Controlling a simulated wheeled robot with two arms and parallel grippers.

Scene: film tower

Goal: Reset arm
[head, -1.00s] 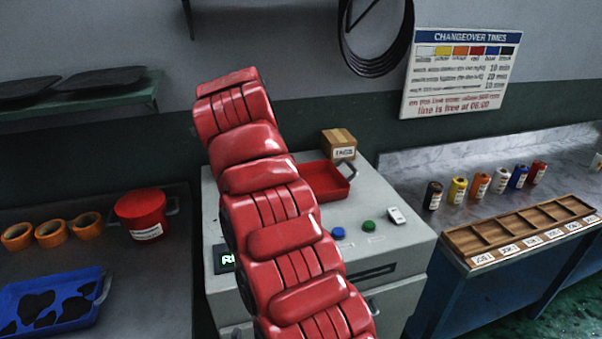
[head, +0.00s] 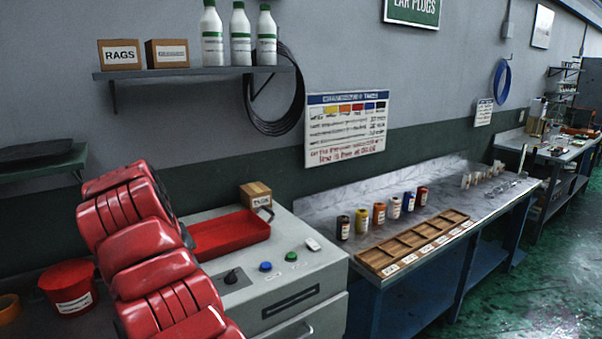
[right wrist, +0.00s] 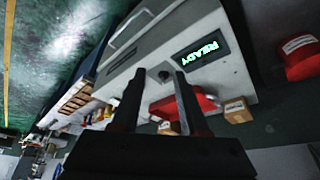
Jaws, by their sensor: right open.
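My right gripper (right wrist: 158,82) shows in the right wrist view with two dark fingers apart and nothing between them. Beyond the fingers is the grey machine (right wrist: 232,82) with its lit READY screen (right wrist: 201,50); this view is turned nearly upside down. The fingers appear clear of the machine, though the exact gap cannot be told. In the head view a red segmented arm of mine (head: 150,255) rises at the lower left, in front of the machine's left side. No gripper shows in the head view, and my left gripper is in neither view.
The grey machine (head: 318,272) carries a red tray (head: 230,235) and a small box (head: 256,195). A red bucket (head: 68,288) stands left of my arm. Right is a bench with a wooden divided tray (head: 412,244) and several small bottles. A wall shelf (head: 190,72) hangs above.

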